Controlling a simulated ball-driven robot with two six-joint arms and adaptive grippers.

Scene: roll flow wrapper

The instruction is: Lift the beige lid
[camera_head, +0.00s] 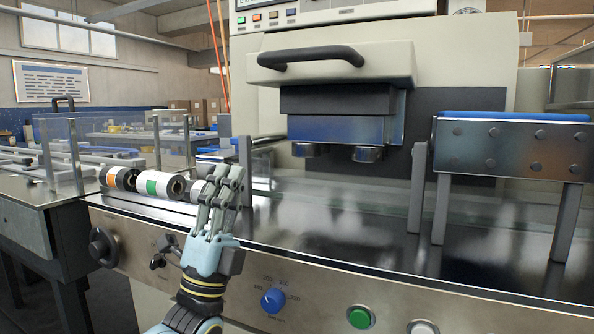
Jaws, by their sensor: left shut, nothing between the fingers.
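The beige lid (345,68) is a wide cover on the front of the machine, above the blue and metal sealing head (348,115). It has a black curved handle (310,57) along its upper front. The lid appears to be down. My left gripper (222,180) points upward in front of the machine's front edge, below and left of the lid and apart from it. Its fingers are shut with nothing between them. My right gripper is not in view.
Several rolls (150,185) lie on the machine's left front ledge. A dark knob (103,247), a blue dial (272,300) and a green button (360,317) are on the front panel. A metal guard on legs (510,148) stands at right. The steel deck (340,225) between is clear.

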